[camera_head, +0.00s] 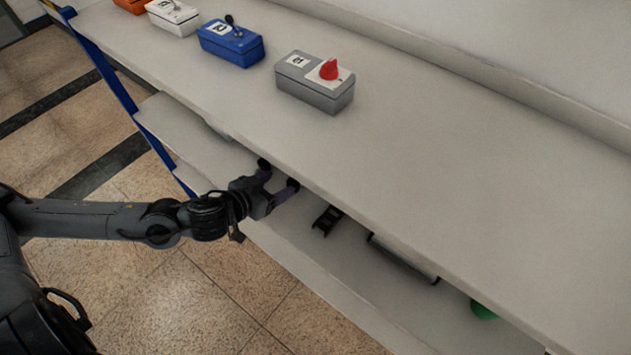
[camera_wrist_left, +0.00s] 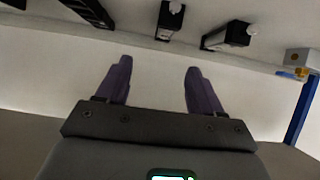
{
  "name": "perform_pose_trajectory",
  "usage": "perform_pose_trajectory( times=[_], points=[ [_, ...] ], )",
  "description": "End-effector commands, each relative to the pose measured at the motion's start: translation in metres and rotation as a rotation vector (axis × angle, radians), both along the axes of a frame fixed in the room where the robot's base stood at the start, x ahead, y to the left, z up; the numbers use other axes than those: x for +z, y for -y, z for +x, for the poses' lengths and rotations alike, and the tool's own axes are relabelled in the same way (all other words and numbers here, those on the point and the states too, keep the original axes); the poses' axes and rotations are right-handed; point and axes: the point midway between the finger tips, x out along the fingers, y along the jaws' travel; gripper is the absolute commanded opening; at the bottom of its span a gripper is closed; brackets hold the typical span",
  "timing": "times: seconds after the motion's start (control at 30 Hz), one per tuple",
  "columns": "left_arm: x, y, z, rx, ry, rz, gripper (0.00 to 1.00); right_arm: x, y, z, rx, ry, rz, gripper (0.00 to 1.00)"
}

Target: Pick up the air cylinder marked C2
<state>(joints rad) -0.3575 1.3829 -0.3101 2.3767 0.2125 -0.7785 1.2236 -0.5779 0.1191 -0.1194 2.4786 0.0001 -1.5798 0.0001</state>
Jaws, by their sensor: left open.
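No C2 mark can be read in either view, so I cannot tell which thing is the C2 air cylinder. Several dark parts lie on the lower shelf. In the wrist view, a black part with a pale round end (camera_wrist_left: 170,18) and a black block with a pale end (camera_wrist_left: 228,37) lie beyond my fingers. A black ribbed part (camera_wrist_left: 90,12) is at the upper left. My left gripper (camera_head: 279,174) is open and empty at the front of the shelf gap, its purple fingers apart in the wrist view (camera_wrist_left: 158,66). My right gripper is not in view.
The upper shelf (camera_head: 450,180) overhangs the lower shelf (camera_head: 330,270) and hides its back. On top stand a grey box with a red knob (camera_head: 315,82), a blue box (camera_head: 230,42), a white box (camera_head: 173,16) and an orange box (camera_head: 132,5). A green thing (camera_head: 483,310) sits below right.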

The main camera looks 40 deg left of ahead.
Motion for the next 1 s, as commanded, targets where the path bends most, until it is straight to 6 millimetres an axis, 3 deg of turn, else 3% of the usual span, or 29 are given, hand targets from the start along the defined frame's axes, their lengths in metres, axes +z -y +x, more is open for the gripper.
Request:
perform_pose_trajectory(
  times=[0.03,0.13,0.7,1.0],
  points=[
    [-0.011,-0.001,0.002,-0.004,0.005,0.011,0.67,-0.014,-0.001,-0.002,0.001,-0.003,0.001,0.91],
    [-0.014,-0.002,0.004,-0.006,0.01,0.017,0.67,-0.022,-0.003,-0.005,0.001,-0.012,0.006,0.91],
    [-0.037,0.0,0.048,-0.003,0.015,0.014,0.67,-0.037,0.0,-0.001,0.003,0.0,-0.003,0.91],
    [-0.044,0.0,0.058,-0.005,0.013,0.014,0.67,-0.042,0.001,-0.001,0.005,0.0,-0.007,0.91]
  ],
)
